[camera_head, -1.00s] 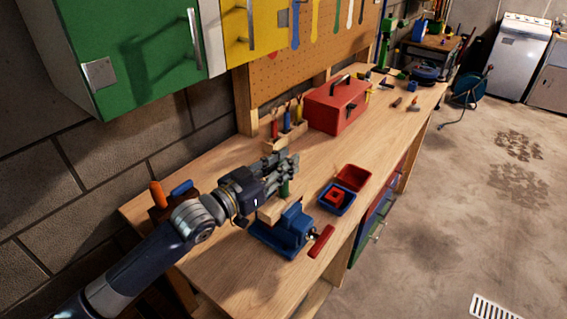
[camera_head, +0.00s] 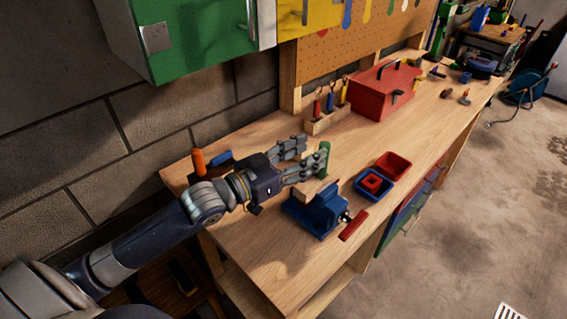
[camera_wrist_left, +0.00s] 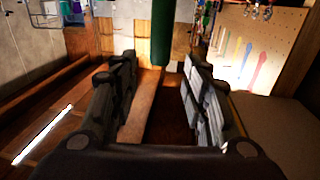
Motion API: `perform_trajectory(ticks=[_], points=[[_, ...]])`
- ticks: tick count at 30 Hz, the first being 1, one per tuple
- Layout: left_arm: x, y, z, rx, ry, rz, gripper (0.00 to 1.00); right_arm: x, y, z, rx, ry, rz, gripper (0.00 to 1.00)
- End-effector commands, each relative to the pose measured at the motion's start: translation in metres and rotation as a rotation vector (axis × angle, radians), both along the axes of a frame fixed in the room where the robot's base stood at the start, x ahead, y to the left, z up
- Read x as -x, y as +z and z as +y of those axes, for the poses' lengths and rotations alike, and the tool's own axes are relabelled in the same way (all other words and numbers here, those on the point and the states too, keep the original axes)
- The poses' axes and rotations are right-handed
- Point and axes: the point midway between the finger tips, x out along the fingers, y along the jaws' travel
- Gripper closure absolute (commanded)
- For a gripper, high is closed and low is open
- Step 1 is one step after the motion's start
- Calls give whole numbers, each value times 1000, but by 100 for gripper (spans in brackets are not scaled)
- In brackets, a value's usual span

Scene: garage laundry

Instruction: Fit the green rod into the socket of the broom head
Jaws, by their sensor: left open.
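The green rod (camera_head: 324,157) stands about upright over the workbench, at the tips of my left gripper's fingers. In the left wrist view the rod (camera_wrist_left: 162,35) shows beyond the finger gap. My left gripper (camera_head: 313,154) is open, its fingers spread apart and pointing at the rod. A wooden block (camera_head: 311,192), which looks like the broom head, sits in the blue vise (camera_head: 318,213) just below. I cannot tell whether the rod's lower end is in a socket. My right gripper is not in view.
The workbench (camera_head: 255,238) holds red and blue bins (camera_head: 392,166) right of the vise, a red toolbox (camera_head: 382,90) and a tool rack (camera_head: 327,118) behind. An orange-handled tool (camera_head: 198,162) lies at the left end. The red vise handle (camera_head: 353,226) juts out frontward.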

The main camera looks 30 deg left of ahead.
Motion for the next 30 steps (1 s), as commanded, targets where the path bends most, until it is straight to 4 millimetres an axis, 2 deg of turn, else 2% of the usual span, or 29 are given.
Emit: perform_trajectory(ticks=[6, 13, 19, 30], points=[[28, -2, 14, -3, 0, 4, 57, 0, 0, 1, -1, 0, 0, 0], [48, -1, 25, 0, 0, 2, 57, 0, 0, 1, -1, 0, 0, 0], [56, 0, 29, -1, 0, 0, 57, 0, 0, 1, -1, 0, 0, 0], [56, 0, 29, -1, -1, 0, 57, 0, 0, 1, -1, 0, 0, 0]])
